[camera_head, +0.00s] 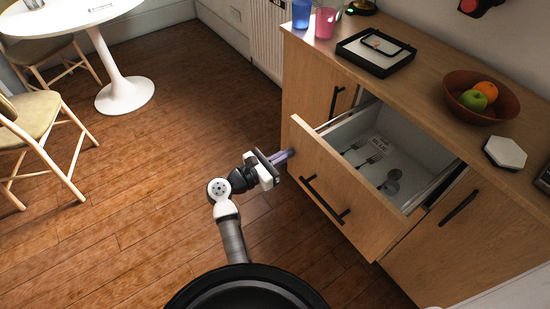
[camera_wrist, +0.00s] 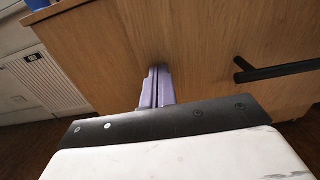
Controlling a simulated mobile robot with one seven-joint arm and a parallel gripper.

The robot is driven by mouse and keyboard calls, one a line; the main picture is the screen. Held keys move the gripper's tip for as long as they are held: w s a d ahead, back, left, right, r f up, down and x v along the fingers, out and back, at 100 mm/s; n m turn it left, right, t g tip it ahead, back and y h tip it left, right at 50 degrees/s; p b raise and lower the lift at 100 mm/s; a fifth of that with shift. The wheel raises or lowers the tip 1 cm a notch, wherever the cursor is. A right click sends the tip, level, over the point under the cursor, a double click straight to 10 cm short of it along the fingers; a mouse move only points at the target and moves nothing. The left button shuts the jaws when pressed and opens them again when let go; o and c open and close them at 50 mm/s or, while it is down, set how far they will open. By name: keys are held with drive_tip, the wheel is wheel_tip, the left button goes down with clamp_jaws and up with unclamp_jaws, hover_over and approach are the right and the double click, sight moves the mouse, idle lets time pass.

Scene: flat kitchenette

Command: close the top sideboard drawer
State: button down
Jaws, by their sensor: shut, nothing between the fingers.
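The top sideboard drawer (camera_head: 345,187) is pulled well out, and its inside shows a few utensils lying on a pale bottom. Its wooden front carries a dark bar handle (camera_head: 325,200), which also shows at the right of the wrist view (camera_wrist: 280,70). My gripper (camera_head: 288,154) is shut and empty, with its purple fingers pointing at the left part of the drawer front. In the wrist view the fingertips (camera_wrist: 157,72) are at or very near the wood, left of the handle. I cannot tell whether they touch it.
The sideboard top (camera_head: 420,85) holds a fruit bowl (camera_head: 458,97), a black-framed tray (camera_head: 350,47), cups and a white hexagonal item (camera_head: 505,152). A radiator (camera_head: 268,40) stands behind. A white round table (camera_head: 125,95) and chairs are at left. The floor between is clear.

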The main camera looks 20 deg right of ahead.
sight(351, 118)
drive_tip(key=shift+d, duration=0.15)
drive_tip(key=b+x, duration=0.4)
drive_tip(key=x, duration=2.1)
drive_tip(key=shift+f+b, duration=0.15)
drive_tip(key=shift+b, duration=0.25)
drive_tip(key=shift+w+d, duration=0.2)
drive_tip(key=shift+d, duration=0.25)
drive_tip(key=shift+r, duration=0.25)
drive_tip(key=shift+d+r, duration=0.1)
drive_tip(key=shift+s, duration=0.1)
